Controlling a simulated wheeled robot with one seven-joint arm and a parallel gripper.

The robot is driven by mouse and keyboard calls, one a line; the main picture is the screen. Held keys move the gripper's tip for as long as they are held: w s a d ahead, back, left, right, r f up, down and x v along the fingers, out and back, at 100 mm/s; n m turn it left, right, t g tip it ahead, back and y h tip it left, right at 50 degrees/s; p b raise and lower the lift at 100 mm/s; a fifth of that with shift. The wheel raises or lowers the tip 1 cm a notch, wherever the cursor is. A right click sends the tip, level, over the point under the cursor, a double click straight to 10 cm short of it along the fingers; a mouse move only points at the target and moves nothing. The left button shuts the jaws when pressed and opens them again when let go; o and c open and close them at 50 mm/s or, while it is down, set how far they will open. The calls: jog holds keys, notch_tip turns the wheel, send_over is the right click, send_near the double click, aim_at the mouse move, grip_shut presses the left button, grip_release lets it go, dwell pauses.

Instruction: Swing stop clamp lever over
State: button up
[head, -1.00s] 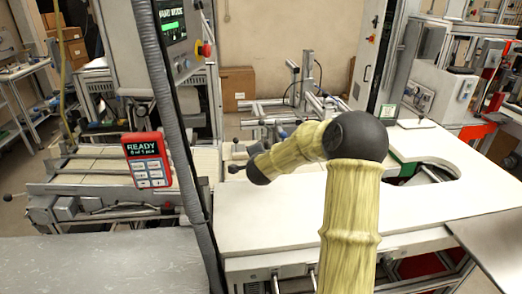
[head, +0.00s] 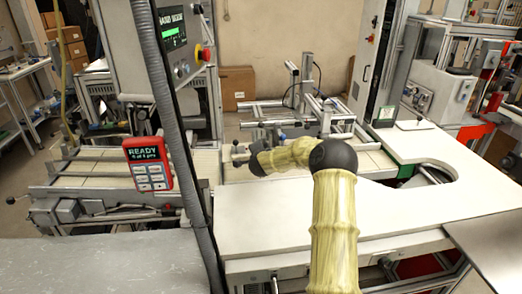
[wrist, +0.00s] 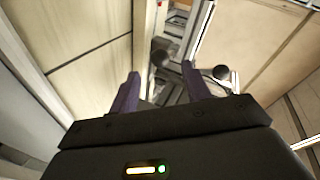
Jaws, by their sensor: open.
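Two round dark knobs show in the wrist view: one knob (wrist: 163,50) stands ahead of the space between my fingers, and the other knob (wrist: 221,72) is just right of the right fingertip. I cannot tell which of them belongs to the stop clamp lever. My gripper (wrist: 160,80) is open, its two purple fingers apart with nothing held. Metal parts show beyond and between the fingers. In the head view my arm reaches left over the tiled conveyor bed, and its end is small and partly hidden by its own joints.
A white worktop (head: 300,215) lies below my arm, with a curved cutout at right. A grey post with a cable crosses the left, beside a red READY handset (head: 149,164). A metal frame with rods (head: 305,85) stands beyond my arm.

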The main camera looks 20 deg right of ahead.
jog(key=shift+p+x, duration=0.45)
jog(key=shift+x, duration=2.1)
